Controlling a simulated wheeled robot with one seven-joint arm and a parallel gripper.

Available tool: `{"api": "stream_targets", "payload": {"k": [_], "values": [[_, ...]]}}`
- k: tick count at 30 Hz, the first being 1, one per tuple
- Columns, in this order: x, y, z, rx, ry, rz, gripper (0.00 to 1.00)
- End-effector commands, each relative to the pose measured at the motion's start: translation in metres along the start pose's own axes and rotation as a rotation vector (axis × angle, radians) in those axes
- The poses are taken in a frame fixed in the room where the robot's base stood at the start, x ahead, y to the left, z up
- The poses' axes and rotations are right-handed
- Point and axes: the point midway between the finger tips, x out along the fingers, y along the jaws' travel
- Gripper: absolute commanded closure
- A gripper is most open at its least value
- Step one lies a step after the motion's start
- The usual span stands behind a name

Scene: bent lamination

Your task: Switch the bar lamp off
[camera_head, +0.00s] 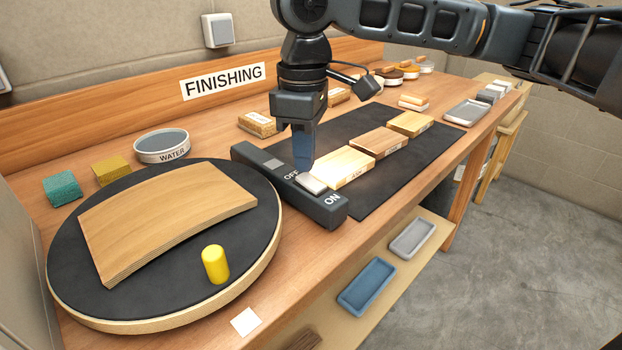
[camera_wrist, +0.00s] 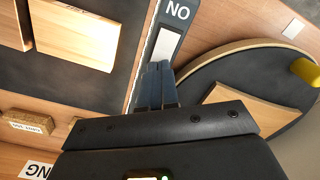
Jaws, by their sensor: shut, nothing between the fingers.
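The bar lamp (camera_head: 322,208) is a long dark bar on the bench, marked OFF toward its far end and ON at its near end. A pale sliding knob (camera_head: 312,184) sits close to the ON mark; a small grey square (camera_head: 273,163) shows nearer the far end. In the wrist view the pale knob (camera_wrist: 166,47) lies just beyond my fingertips. My gripper (camera_head: 303,166) points down over the bar, shut and empty, with its blue-grey fingers right by the knob on the OFF side. I cannot tell whether they touch it. Its fingers also show in the wrist view (camera_wrist: 156,82).
A round turntable (camera_head: 262,262) with a curved wooden panel (camera_head: 165,215) and yellow peg (camera_head: 215,264) stands left of the bar. Wooden sample blocks (camera_head: 378,142) lie on a black mat (camera_head: 400,172) to the right; the nearest looks brightly lit. A water dish (camera_head: 162,146) stands behind.

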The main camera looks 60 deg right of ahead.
Motion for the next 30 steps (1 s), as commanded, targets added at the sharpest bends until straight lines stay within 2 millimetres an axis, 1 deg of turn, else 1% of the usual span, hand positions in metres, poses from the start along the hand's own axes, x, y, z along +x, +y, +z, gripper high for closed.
{"api": "stream_targets", "payload": {"k": [30], "values": [[0.014, 0.0, 0.0, 0.0, 0.0, 0.0, 1.0]]}}
